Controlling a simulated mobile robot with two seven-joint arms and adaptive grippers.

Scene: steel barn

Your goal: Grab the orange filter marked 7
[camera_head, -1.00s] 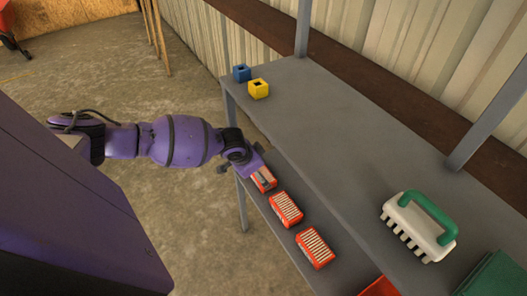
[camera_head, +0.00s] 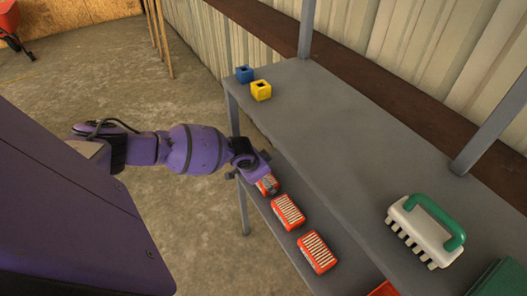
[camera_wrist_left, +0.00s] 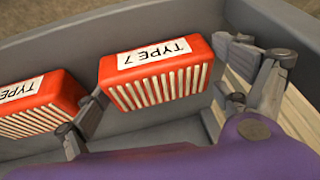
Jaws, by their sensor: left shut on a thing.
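The orange-red filter labelled "TYPE 7" (camera_wrist_left: 155,75) has a white label and pale ribs; in the head view it is the far one in the row (camera_head: 267,187), partly covered by my gripper. My left gripper (camera_wrist_left: 162,90) has a finger on either side of this filter and is shut on it; it also shows at the lower shelf's far end in the head view (camera_head: 258,178). The filter appears to be at shelf level. My right gripper is not in view.
A second filter (camera_wrist_left: 38,108), its number cut off, lies close beside the left finger. It is the middle one (camera_head: 288,212) in the head view, with another (camera_head: 317,252) nearer. The upper shelf (camera_head: 330,150) overhangs, holding blue (camera_head: 244,74) and yellow (camera_head: 261,91) blocks and a green-handled brush (camera_head: 428,230).

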